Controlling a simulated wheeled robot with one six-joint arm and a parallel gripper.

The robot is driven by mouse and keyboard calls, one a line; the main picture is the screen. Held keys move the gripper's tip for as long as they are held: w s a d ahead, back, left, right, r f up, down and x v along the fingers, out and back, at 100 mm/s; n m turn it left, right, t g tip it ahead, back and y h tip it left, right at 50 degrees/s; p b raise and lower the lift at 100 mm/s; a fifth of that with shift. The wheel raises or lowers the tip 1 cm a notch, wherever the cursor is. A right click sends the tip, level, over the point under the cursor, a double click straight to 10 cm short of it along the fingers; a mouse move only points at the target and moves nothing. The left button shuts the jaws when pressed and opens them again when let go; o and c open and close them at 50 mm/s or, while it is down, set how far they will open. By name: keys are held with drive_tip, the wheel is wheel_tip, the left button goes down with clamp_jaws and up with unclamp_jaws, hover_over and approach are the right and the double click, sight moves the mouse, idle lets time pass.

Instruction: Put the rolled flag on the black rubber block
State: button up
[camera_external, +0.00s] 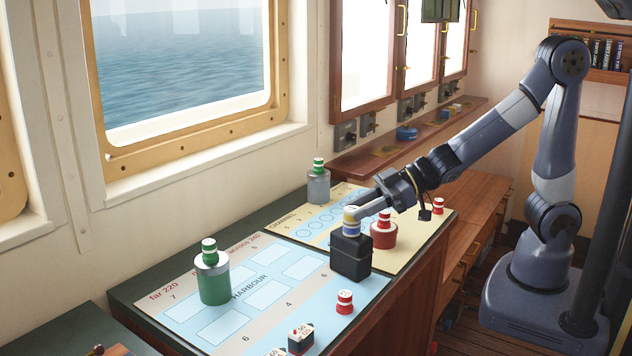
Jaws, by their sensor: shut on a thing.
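A small rolled flag (351,226) with yellow, white and blue bands is upright between the fingers of my gripper (352,212). My gripper is shut on it. The flag is directly over the top of the black rubber block (350,257), at the near right edge of the chart. Its lower end appears to meet the top of the block, but I cannot tell whether it bears on it. The fingers hide part of the flag's upper end.
A red round block (383,238) with a red-white roll stands just right of the black block. A green cylinder (213,285) and a grey cylinder (318,188) bear green-white rolls. Loose red-white rolls stand at front (345,302) and right (438,206). A small dark box (300,342) is at front.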

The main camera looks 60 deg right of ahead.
drive_tip(key=shift+f, duration=0.2)
drive_tip(key=o, duration=1)
drive_tip(key=shift+r, duration=0.1)
drive_tip(key=shift+c, duration=0.2)
drive_tip(key=shift+r, duration=0.1)
drive_tip(key=shift+s+d+r, duration=0.1)
drive_tip(key=shift+d+r, duration=0.05)
drive_tip(key=shift+r, duration=0.05)
drive_tip(key=p+v, duration=0.5)
drive_tip(key=v, duration=0.6)
drive_tip(key=shift+s+d, duration=0.2)
drive_tip(key=shift+d, duration=0.05)
